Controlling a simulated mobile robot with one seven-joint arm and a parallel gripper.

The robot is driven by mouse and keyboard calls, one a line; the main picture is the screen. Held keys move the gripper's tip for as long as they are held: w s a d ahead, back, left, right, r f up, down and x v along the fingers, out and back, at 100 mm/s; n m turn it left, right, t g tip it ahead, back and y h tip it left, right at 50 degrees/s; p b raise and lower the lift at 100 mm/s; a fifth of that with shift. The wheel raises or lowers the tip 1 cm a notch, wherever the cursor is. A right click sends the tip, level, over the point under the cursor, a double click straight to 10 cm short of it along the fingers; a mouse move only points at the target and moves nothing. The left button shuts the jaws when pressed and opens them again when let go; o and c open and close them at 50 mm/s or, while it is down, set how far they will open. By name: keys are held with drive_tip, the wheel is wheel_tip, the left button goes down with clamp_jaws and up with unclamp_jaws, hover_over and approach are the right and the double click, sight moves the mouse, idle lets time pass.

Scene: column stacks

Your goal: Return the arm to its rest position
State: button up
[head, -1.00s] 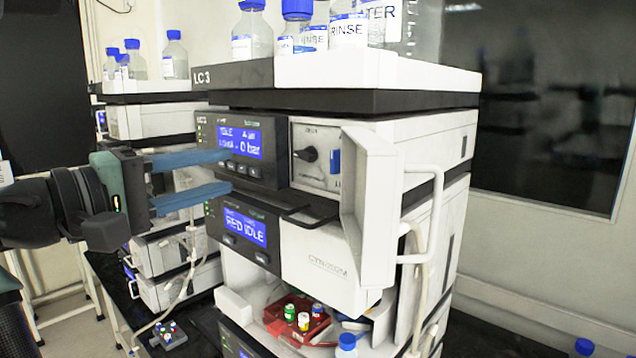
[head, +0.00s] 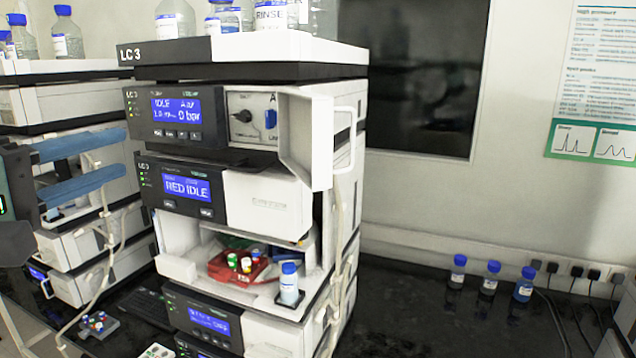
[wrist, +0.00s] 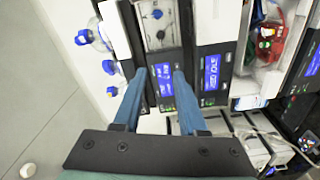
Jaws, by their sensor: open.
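My gripper (head: 100,170) is at the left edge of the head view, its two blue fingers apart with nothing between them. It stands left of the LC 3 stack (head: 245,73) and in front of the neighbouring stack. In the wrist view my gripper (wrist: 160,75) is also open and empty. Its fingertips point towards the stack's pump module (wrist: 158,35) and its blue displays. I cannot tell the exact gap, but no contact shows.
An open white door (head: 308,140) sticks out from the pump module. Below are a red vial tray (head: 238,268) and a blue-capped bottle (head: 289,285). Bottles (head: 175,18) stand on top. Several small bottles (head: 490,280) stand on the dark bench, which has free room at right.

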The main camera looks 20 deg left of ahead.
drive_tip(key=w+d+m+t+y+b, duration=0.1)
drive_tip(key=w+d+m, duration=0.25)
drive_tip(key=d, duration=0.35)
drive_tip(key=w+d+m+t+y+b, duration=0.1)
drive_tip(key=w+d+m, duration=0.1)
drive_tip(key=w+d, duration=0.4)
drive_tip(key=s+d+r+m+t, duration=0.2)
drive_tip(key=s+d+m, duration=0.1)
drive_tip(key=d, duration=0.4)
drive_tip(key=s+d+r+m+t+h+b, duration=0.1)
drive_tip(key=s+d+r+m+t, duration=0.1)
drive_tip(key=s+d, duration=0.3)
drive_tip(key=s+d+r+m+t+b, duration=0.1)
drive_tip(key=s+d+r+m+t, duration=0.2)
drive_tip(key=d, duration=0.7)
drive_tip(key=shift+s+d+m, duration=0.2)
drive_tip(key=shift+s+m, duration=0.35)
drive_tip(key=shift+s, duration=0.3)
drive_tip(key=shift+w, duration=0.1)
drive_tip(key=shift+a, duration=0.1)
